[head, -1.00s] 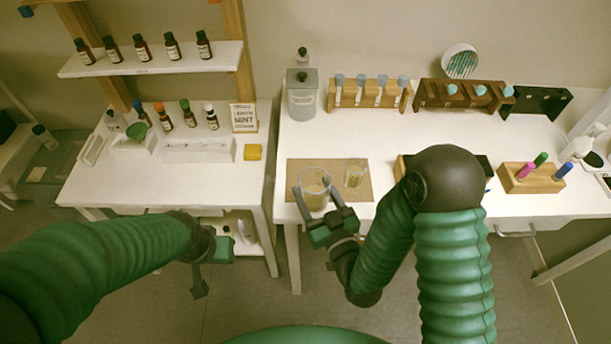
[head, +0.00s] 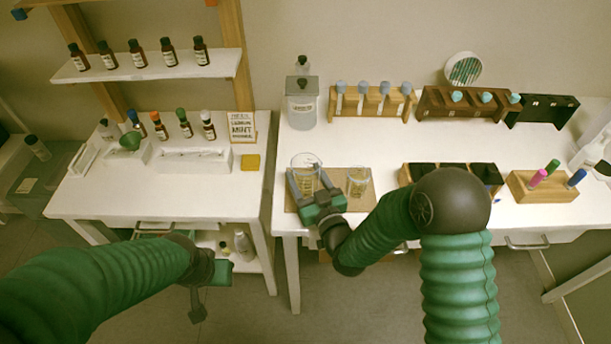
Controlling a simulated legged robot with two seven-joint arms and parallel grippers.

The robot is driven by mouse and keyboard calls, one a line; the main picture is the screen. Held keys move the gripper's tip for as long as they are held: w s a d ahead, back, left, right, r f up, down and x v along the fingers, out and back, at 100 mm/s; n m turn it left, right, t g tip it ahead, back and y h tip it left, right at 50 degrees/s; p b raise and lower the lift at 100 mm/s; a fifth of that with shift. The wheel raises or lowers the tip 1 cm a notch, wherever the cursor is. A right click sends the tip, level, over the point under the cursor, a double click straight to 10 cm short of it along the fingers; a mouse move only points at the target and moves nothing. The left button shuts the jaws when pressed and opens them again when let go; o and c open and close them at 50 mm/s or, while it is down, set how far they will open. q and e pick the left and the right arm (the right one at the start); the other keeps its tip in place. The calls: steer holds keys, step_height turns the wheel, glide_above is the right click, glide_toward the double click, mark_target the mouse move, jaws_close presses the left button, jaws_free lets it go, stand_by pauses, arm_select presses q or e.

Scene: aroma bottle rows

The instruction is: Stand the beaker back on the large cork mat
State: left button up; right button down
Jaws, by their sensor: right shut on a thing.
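The glass beaker (head: 306,172) shows over the left part of the large cork mat (head: 342,198) on the right-hand table. My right gripper (head: 307,188) is shut on the beaker from the front. The beaker looks upright; whether its base touches the mat is hidden behind the fingers. A smaller glass beaker (head: 357,181) with yellowish liquid stands on the right part of the mat. My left gripper (head: 213,285) hangs empty over the floor in front of the left table; its finger gap is hard to make out.
A grey-lidded canister (head: 302,108) stands behind the mat. A wooden tube rack (head: 370,104) is at the back, and a dark-celled wooden box (head: 450,176) lies to the right of the mat. A yellow sponge (head: 250,162) is on the left table. The white tabletop between mat and rack is clear.

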steer(key=shift+c, duration=2.1)
jaws_free()
steer(key=b+v, duration=0.1)
steer(key=v, duration=0.8)
steer(key=shift+s+f, duration=0.1)
steer(key=s+p, duration=0.1)
steer(key=s+d+r+p, duration=0.1)
steer(key=p, duration=0.1)
steer(key=shift+s+f+p, duration=0.2)
steer(key=shift+p, duration=0.2)
steer(key=shift+s+d+f, duration=0.1)
steer(key=shift+s+f, duration=0.05)
steer(key=shift+f, duration=0.05)
